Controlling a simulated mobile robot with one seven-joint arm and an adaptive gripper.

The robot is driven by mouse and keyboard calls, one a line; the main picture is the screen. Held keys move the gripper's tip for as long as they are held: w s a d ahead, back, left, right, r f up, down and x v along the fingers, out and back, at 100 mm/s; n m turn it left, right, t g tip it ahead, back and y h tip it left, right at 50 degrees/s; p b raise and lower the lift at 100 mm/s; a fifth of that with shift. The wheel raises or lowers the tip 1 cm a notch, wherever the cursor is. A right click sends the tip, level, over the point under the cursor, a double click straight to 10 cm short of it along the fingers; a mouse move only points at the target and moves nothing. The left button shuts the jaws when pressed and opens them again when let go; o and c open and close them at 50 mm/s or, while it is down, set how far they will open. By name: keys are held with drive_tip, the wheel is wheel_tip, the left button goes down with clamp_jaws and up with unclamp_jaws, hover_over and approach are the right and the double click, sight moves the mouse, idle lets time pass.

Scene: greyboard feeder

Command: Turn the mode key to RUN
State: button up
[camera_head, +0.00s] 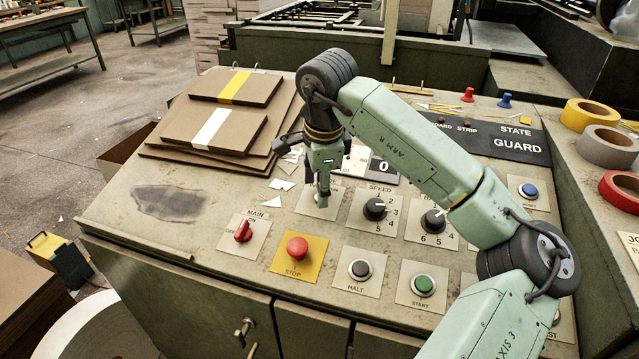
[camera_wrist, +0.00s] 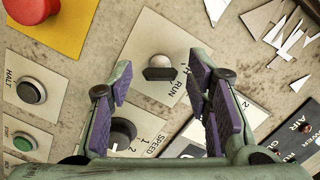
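The mode key (camera_wrist: 160,68) shows in the wrist view as a pale round boss with a dark flat bar lying across the picture. Its cream plate (camera_wrist: 135,40) carries the word RUN below and right of the bar. My gripper (camera_wrist: 161,82) is open, with one purple-padded finger on each side of the key and a gap to both. In the head view my gripper (camera_head: 322,193) points down over the key's plate (camera_head: 304,204) and hides the key and most of its lettering. I cannot tell the height of the fingertips above the panel.
A red STOP button (camera_head: 297,247), red MAIN switch (camera_head: 243,231), black HALT button (camera_head: 360,269) and SPEED knob (camera_head: 375,208) stand close around. White scraps (camera_head: 280,184) and stacked boards (camera_head: 225,120) lie behind left. The display reads STATE GUARD (camera_head: 516,139). Bare panel lies left.

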clamp_jaws()
idle(0.3)
drive_tip(key=shift+m+b, duration=0.3)
drive_tip(key=shift+b, duration=0.15)
drive_tip(key=shift+f+m+b, duration=0.2)
drive_tip(key=shift+m+b, duration=0.7)
drive_tip(key=shift+b, duration=0.25)
drive_tip(key=m+b, duration=0.2)
drive_tip(key=shift+m+t+b, duration=0.35)
drive_tip(key=shift+m+t, duration=0.05)
drive_tip(key=m+b, duration=0.3)
drive_tip(key=m, duration=0.1)
drive_tip(key=shift+r, duration=0.1)
drive_tip(key=shift+r+m+t+h+b, duration=0.1)
drive_tip(key=shift+m+t+h+b, duration=0.2)
drive_tip(key=shift+m+b, duration=0.9)
drive_tip(key=shift+m, duration=0.3)
